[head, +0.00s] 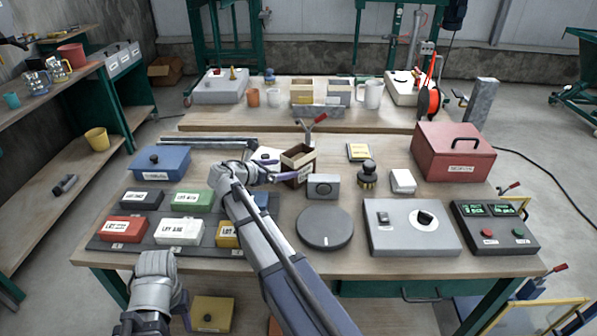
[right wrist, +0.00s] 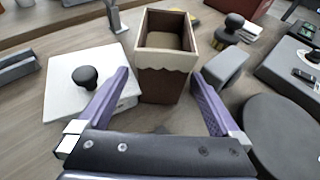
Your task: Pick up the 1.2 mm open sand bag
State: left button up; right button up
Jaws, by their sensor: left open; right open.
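An open brown bag with a jagged cream upper edge (head: 298,163) stands upright on the near workbench, its label too small to read. It also shows in the right wrist view (right wrist: 163,82), hollow at the top. I take it as the sand bag. My right gripper (head: 272,172) is open beside it, with purple fingers. In the right wrist view the gripper (right wrist: 159,85) points at the bag, with one finger to each side of its near face; I cannot tell whether they touch it. My left gripper (head: 157,322) is low at the bottom left, open, partly cut off and away from the bag.
A white box with a black knob (right wrist: 75,103) stands close left of the bag. A small grey box (head: 323,187) and a round grey disc (head: 325,228) are to its right. A red toolbox (head: 453,152) and labelled boxes (head: 181,232) crowd the bench.

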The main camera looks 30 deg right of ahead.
jog(key=shift+s+b+x, duration=0.1)
jog(key=shift+b+x, duration=0.6)
jog(key=shift+x, duration=1)
jog(key=shift+s+b+x, duration=0.15)
jog(key=shift+b+x, duration=0.55)
jog(key=shift+x, duration=1)
jog(key=shift+d+f, duration=0.25)
jog(key=shift+d, duration=0.2)
jog(key=shift+w, duration=0.15)
grip_shut()
